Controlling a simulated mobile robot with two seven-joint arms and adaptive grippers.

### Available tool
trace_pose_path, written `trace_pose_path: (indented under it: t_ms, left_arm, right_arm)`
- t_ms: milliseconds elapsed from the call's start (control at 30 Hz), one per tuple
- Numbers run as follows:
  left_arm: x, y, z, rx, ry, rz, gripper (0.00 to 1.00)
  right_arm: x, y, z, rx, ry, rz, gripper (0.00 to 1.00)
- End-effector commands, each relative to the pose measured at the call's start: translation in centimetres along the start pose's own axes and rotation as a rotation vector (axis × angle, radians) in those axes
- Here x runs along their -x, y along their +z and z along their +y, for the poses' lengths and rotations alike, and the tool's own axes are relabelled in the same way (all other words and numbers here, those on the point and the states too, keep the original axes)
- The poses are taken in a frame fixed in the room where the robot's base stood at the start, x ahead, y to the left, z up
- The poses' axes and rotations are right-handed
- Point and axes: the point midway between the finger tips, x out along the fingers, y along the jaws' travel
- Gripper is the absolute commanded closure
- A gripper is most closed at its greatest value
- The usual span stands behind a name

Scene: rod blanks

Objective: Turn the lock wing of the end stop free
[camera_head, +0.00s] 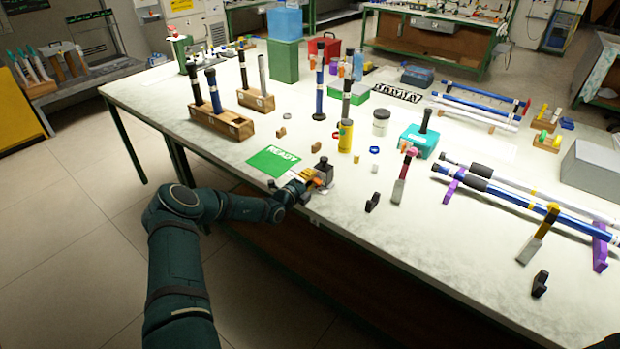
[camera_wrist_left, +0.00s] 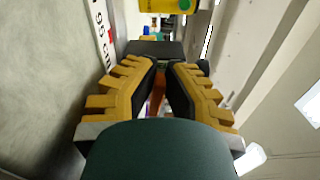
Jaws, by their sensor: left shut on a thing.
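In the left wrist view, the yellow-ribbed fingers of the gripper (camera_wrist_left: 163,75) are closed in on a narrow orange-brown piece (camera_wrist_left: 157,95), mostly hidden between the dark pads. A dark block (camera_wrist_left: 155,48) lies just past the fingertips. I cannot tell the wing's angle. My right gripper is not in view.
The green READY card (camera_head: 273,161) lies left of the block. A small black holder (camera_head: 372,202) stands to the right. Wooden racks (camera_head: 222,122) hold rods at left.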

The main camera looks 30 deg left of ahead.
Motion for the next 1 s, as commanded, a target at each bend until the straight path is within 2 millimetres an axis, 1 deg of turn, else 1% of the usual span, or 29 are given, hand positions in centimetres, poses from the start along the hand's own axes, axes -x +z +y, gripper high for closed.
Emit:
trace_pose_path:
  t_ms: [233, 267, 300, 333, 600, 733, 867, 1000]
  left_arm:
    - [-0.07, -0.14, -0.04, 0.000, -0.001, 0.002, 1.00]
    - [-0.07, -0.15, -0.03, 0.000, 0.000, 0.002, 0.83]
    - [-0.07, -0.14, -0.03, 0.000, 0.000, 0.002, 0.69]
    - [-0.06, -0.14, -0.03, 0.000, 0.000, 0.002, 0.60]
    - [-0.02, -0.06, 0.01, -0.002, 0.000, 0.001, 0.60]
    - [-0.02, -0.04, -0.08, -0.032, 0.000, 0.001, 0.60]
    - [-0.02, -0.04, -0.27, -0.125, 0.000, 0.002, 0.60]
    - [-0.06, -0.13, -0.58, -0.277, -0.001, 0.002, 0.60]
  right_arm:
    - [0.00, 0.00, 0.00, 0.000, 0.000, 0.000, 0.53]
    - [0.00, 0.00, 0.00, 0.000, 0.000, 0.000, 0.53]
    - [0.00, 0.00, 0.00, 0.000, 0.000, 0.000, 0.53]
    - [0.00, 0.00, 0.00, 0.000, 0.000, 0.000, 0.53]
    - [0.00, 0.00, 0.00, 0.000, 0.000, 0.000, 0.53]
    - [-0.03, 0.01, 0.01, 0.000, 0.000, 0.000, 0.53]
    - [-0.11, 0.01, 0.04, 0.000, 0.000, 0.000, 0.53]
    - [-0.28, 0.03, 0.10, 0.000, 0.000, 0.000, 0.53]
